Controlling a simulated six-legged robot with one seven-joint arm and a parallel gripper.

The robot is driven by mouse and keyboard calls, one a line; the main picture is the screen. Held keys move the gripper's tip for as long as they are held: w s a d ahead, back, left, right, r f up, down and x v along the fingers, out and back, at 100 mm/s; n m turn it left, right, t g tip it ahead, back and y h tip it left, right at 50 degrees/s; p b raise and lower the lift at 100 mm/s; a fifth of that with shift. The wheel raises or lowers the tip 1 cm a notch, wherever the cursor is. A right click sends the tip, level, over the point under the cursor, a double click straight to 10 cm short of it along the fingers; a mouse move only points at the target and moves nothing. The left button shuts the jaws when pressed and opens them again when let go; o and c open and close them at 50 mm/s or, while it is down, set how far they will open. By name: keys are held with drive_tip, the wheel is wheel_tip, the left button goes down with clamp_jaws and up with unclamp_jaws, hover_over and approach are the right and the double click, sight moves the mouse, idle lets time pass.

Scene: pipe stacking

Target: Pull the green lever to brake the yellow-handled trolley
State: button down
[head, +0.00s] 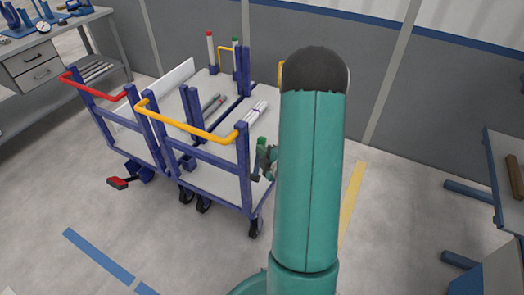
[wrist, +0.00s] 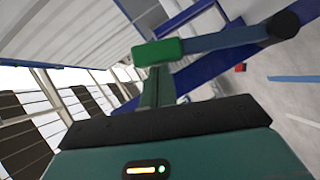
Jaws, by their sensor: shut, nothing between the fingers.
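The trolley with the yellow handle (head: 185,128) stands mid-floor in the head view, its deck (head: 218,155) carrying a few pipes. The green lever (head: 262,142) is at the trolley's right side, just left of my arm. In the wrist view the lever's green grip (wrist: 158,51) shows large, on a blue-grey bar (wrist: 235,36) that runs right to a dark round end. My gripper (wrist: 157,78) is shut and empty, with its tip close to the grip; I cannot tell whether they touch. In the head view my arm hides much of the gripper.
A trolley with a red handle (head: 95,90) stands close on the left, with a red pedal (head: 118,183) low at its front. A workbench (head: 40,65) is at the upper left and a blue-framed table (head: 505,180) at the right. The front floor is mostly clear.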

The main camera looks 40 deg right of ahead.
drive_tip(key=w+d+f+m+g+y, duration=0.1)
drive_tip(key=d+f+m+y, duration=0.1)
drive_tip(key=d, duration=0.3)
drive_tip(key=w+d+f+m+g+y, duration=0.1)
drive_tip(key=w+d+f+m+g, duration=0.1)
drive_tip(key=d+f, duration=0.3)
drive_tip(key=shift+w+d+f+m+y, duration=0.3)
drive_tip(key=shift+d+m+y, duration=0.15)
drive_tip(key=shift+m, duration=0.25)
drive_tip(key=shift+f, duration=0.2)
drive_tip(key=shift+r, duration=0.1)
idle(0.4)
